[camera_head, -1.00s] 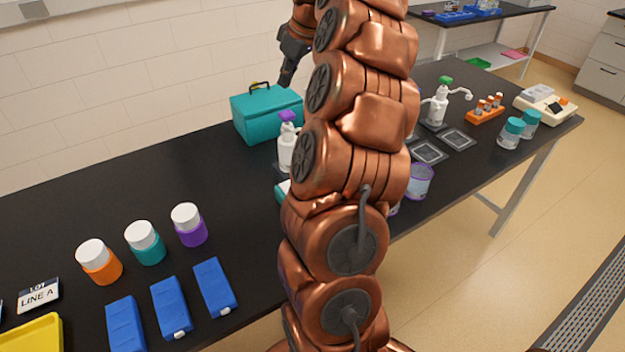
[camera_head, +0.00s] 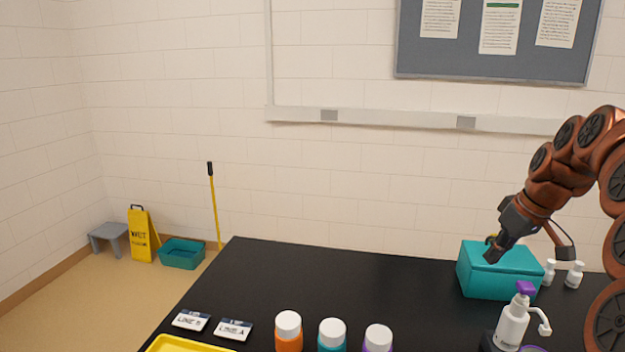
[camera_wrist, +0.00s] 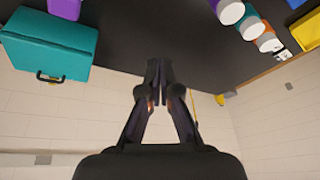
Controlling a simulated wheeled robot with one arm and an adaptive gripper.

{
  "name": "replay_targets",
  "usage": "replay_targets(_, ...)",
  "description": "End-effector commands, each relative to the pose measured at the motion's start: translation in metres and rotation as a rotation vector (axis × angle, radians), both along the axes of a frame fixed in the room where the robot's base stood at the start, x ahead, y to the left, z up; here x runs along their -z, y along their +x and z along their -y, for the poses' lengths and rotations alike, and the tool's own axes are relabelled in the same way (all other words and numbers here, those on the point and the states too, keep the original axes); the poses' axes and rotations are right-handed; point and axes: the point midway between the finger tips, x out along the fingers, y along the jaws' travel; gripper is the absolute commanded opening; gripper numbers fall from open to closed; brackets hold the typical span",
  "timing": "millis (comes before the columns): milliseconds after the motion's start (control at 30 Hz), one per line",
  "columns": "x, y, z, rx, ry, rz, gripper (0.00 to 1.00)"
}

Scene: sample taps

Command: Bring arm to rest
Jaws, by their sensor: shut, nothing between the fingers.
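My copper-coloured arm (camera_head: 560,180) is raised and bent at the right of the head view. My gripper (camera_head: 492,257) hangs from its end, dark and pointing down to the left, in front of or above the teal case. In the wrist view my gripper (camera_wrist: 160,65) has its two dark fingers together at the tips, with nothing between them. The teal case (camera_head: 505,270) stands on the black bench at the right. It also shows at the upper left of the wrist view (camera_wrist: 45,45).
A white pump bottle with a purple top (camera_head: 513,320) stands in front of the case. Orange (camera_head: 288,335), teal and purple jars stand at the front of the bench (camera_head: 330,275). A yellow tray (camera_head: 190,345) and two label cards lie to the left. The bench's back middle is clear.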

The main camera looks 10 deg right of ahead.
Motion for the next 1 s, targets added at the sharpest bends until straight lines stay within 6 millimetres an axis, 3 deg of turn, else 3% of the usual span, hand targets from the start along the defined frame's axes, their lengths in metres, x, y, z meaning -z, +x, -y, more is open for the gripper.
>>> replay_targets(33, 0.001, -0.005, -0.028, -0.018, 0.007, -0.022, 0.00)
replay_targets(200, 0.013, -0.029, -0.104, -0.036, 0.020, -0.098, 0.00)
replay_targets(367, 0.030, -0.065, -0.162, -0.032, 0.016, -0.176, 0.00)
replay_targets(500, 0.049, -0.106, -0.202, -0.014, -0.001, -0.249, 0.00)
replay_targets(700, 0.079, -0.172, -0.242, 0.040, -0.039, -0.339, 0.00)
replay_targets(1000, 0.126, -0.269, -0.263, 0.161, -0.106, -0.452, 0.00)
